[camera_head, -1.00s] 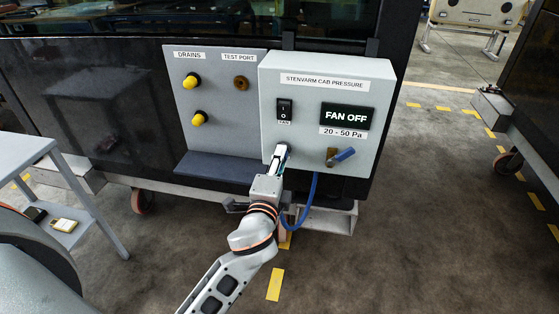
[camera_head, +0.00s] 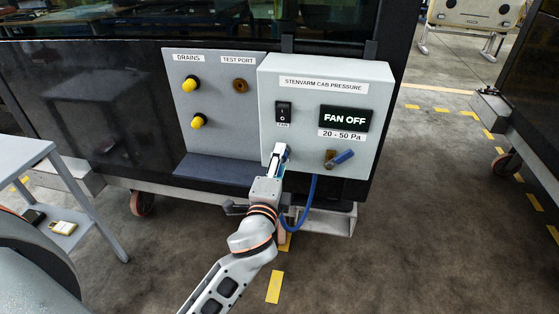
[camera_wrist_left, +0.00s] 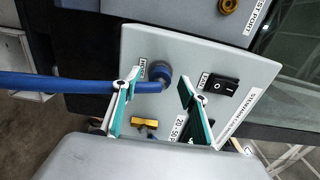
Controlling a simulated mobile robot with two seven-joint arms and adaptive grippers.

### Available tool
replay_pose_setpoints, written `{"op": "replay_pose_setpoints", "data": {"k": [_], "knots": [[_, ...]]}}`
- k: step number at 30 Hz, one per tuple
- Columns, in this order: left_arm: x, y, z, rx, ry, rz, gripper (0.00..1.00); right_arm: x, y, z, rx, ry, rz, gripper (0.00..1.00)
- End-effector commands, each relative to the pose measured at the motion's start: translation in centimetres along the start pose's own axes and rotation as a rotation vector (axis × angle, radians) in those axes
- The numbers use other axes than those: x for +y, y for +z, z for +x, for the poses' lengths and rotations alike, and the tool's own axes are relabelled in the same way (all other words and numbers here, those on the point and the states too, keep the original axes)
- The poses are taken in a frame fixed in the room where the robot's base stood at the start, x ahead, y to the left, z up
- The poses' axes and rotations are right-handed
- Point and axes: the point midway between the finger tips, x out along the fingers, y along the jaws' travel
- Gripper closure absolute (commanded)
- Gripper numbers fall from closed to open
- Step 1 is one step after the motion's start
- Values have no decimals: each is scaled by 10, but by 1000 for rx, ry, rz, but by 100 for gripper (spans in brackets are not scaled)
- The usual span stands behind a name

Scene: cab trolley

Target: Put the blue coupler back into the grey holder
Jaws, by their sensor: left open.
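The blue coupler (camera_wrist_left: 158,75) shows in the left wrist view as a round dark-blue end at the face of the grey control box. A blue hose (camera_wrist_left: 60,82) runs to it from the left. The grey holder is not clearly distinguishable behind the coupler, so I cannot tell how deep the coupler sits. My left gripper (camera_wrist_left: 160,84) is open, its two teal-and-grey fingers on either side of the coupler, with visible gaps. In the head view my left gripper (camera_head: 278,154) is at the box's lower left and hides the coupler. My right gripper is not in view.
The grey control box (camera_head: 300,108) carries a fan switch (camera_head: 283,112), a FAN OFF display (camera_head: 344,118) and a brass valve with a blue lever (camera_head: 344,157). A panel with yellow caps (camera_head: 190,85) is left of it. A small shelf (camera_head: 218,170) juts out below that panel.

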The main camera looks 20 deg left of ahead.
Motion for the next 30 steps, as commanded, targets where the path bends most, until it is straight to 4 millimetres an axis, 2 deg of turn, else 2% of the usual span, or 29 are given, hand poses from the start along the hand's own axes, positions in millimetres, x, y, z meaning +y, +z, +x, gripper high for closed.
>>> {"op": "replay_pose_setpoints", "data": {"k": [12,16,21,30], "knots": [[2,0,-79,-1,4,-2,57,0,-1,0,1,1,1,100],[1,0,-97,1,3,-1,57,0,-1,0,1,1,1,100],[0,0,-110,-1,1,0,57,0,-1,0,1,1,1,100],[0,0,-113,0,0,-1,57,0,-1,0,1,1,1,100]]}}
